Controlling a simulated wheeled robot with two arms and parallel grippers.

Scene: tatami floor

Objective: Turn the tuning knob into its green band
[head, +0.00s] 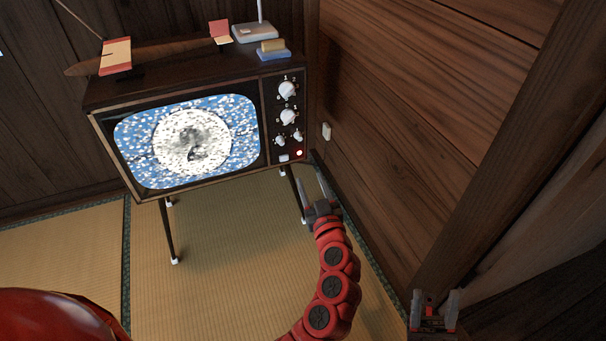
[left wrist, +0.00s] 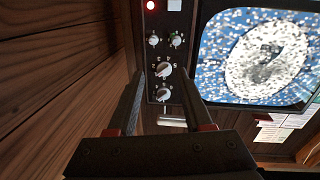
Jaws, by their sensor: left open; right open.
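An old television (head: 98,97) stands on thin legs and shows a snowy picture on its screen. Its dark control panel (head: 272,103) carries two large pale knobs, the upper one (head: 287,90) and the lower one (head: 288,117), and two small knobs (head: 280,140) below. The left wrist view shows the panel upside down, with a faint greenish tint by one small knob (left wrist: 176,41). I cannot tell clearly which knob has the green band. My left gripper (head: 310,179) is open and empty, below and in front of the panel. My right gripper (head: 435,304) is open at the bottom right.
A red lamp (head: 299,153) glows beside a pale button (head: 283,158) on the panel. A wooden wall (head: 400,110) stands close on the right. A blue and tan block (head: 274,50) and other small items lie on the television. Tatami (head: 225,230) in front is clear.

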